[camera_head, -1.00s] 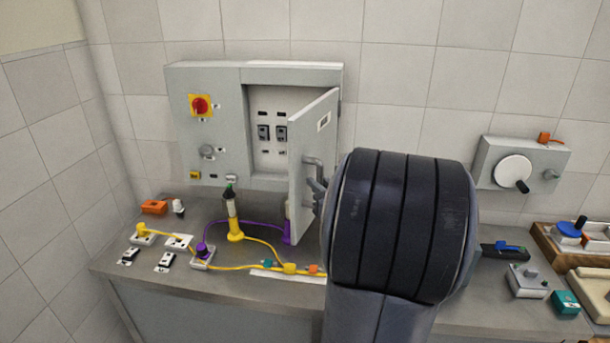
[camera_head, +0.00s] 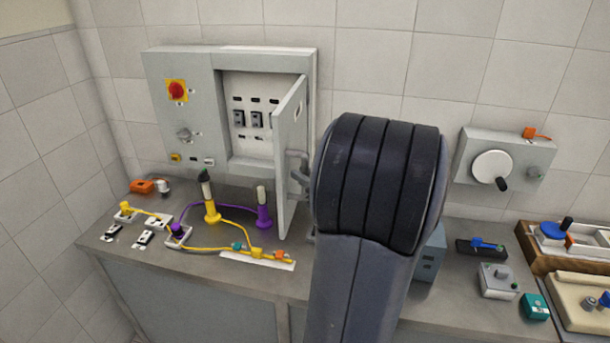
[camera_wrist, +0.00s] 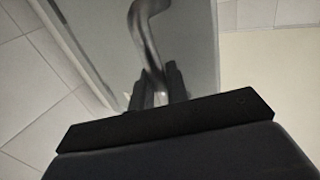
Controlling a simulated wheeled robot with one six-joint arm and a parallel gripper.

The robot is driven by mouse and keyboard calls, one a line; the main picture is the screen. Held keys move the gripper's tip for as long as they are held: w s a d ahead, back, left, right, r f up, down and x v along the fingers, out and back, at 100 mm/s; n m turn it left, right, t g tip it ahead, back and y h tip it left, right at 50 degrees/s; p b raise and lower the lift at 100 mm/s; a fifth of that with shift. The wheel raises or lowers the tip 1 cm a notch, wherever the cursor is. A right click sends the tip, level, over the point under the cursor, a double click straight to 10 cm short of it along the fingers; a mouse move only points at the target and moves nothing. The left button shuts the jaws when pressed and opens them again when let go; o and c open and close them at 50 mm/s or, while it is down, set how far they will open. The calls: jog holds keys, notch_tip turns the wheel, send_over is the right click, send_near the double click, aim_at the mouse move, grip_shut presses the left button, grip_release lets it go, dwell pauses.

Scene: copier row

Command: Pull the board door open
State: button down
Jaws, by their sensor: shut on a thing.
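The board door (camera_head: 289,160) stands well open on the right side of the grey wall board (camera_head: 187,115), swung out from the wall. Breakers (camera_head: 248,119) show inside the board. The door's bent grey handle (camera_head: 297,168) is partly hidden by my arm in the head view. In the wrist view, my gripper (camera_wrist: 157,95) is shut on the lower part of the handle (camera_wrist: 146,35), with the door panel (camera_wrist: 190,40) behind it. My fingertips are hidden in the head view.
Yellow and purple plugs (camera_head: 211,206) with cables stand on the counter below the board. A grey box with a white hand wheel (camera_head: 492,169) is on the wall at the right. A wooden tray (camera_head: 545,262) sits at the right end.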

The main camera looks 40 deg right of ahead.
jog(key=shift+d+r, duration=0.1)
jog(key=shift+r, duration=0.1)
jog(key=c, duration=1.5)
grip_release()
jog(key=shift+w+f, duration=0.1)
jog(key=shift+f, duration=0.05)
jog(key=s+b, duration=0.2)
jog(key=s, duration=0.8)
jog(key=shift+s, duration=0.4)
jog(key=shift+w, duration=0.15)
jog(key=w+p, duration=0.2)
jog(key=w, duration=0.8)
jog(key=shift+w, duration=0.3)
